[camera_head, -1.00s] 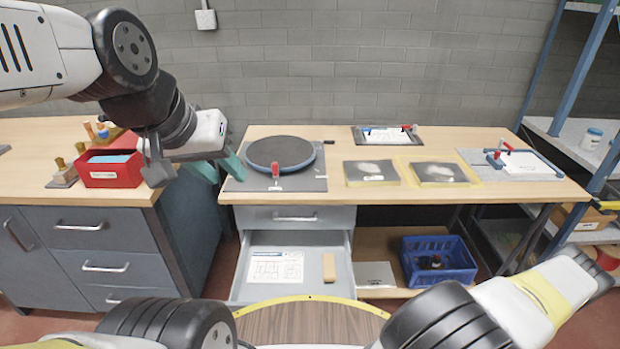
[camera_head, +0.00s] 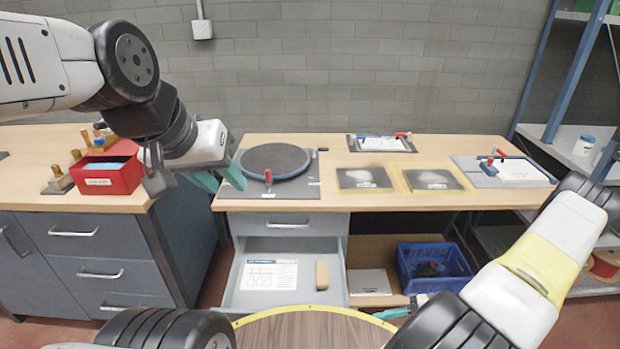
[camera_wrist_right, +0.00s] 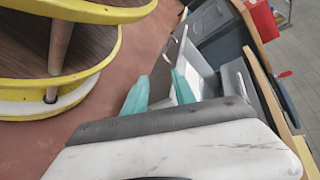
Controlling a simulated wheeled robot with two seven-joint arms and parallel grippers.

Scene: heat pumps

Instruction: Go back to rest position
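My left gripper (camera_head: 220,178) shows in the head view at the left, above the gap between the two benches. Its teal fingers are apart with nothing between them.
The wooden bench (camera_head: 330,200) carries a round dark turntable (camera_head: 275,158) and framed panels. Its open drawer (camera_head: 237,291) holds a paper sheet and a tan block (camera_head: 322,275). A blue crate (camera_head: 433,262) stands below. A red bin (camera_head: 110,175) is at left.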

